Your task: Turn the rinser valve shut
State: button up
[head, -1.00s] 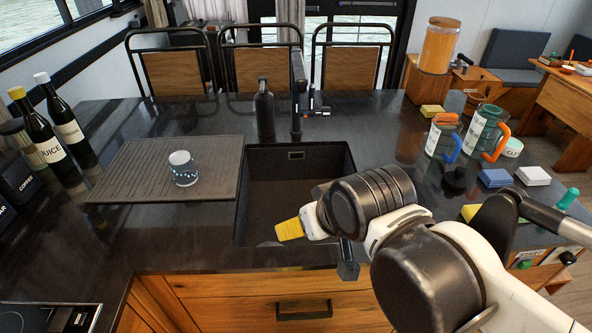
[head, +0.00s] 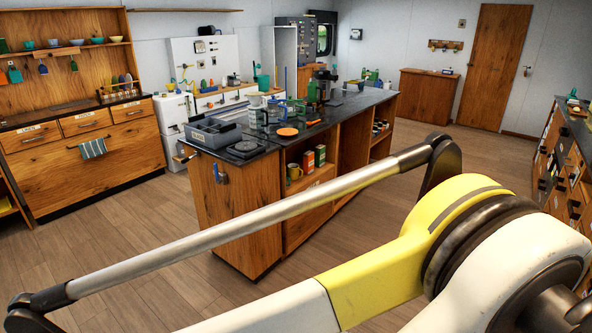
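A small blue fitting (head: 220,174) is on the near end panel of the wooden island (head: 232,205), below its dark top. It may be the rinser valve, but it is too small to tell, and its setting cannot be read. Above it, a black square unit with a round top (head: 247,148) sits at the near corner of the island; it may be the rinser. My gripper is out of view. Only my arm's links show, crossing the foreground from lower left to right, in front of the island's lower part.
A grey tray (head: 212,133), clear jugs and an orange disc (head: 287,132) are on the island top. A wooden cabinet (head: 85,150) stands left, and a drawer counter (head: 570,150) right. Wooden floor (head: 150,228) is open left of the island.

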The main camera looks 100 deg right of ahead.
aim_at(217, 181)
jog(key=l+z, duration=0.15)
jog(key=z, duration=0.3)
jog(key=l+z, duration=0.2)
jog(key=z, duration=0.3)
jog(key=l+z, duration=0.2)
jog(key=z, duration=0.25)
jog(key=l+z, duration=0.2)
jog(key=z, duration=0.25)
jog(key=i+l+z, duration=0.1)
jog(key=z, duration=0.35)
jog(key=i+l+z, duration=0.1)
jog(key=z, duration=0.4)
jog(key=i+j+z, duration=0.1)
jog(key=i, duration=0.45)
jog(key=i+j+z, duration=0.1)
jog(key=i+j, duration=0.15)
jog(key=i, duration=0.35)
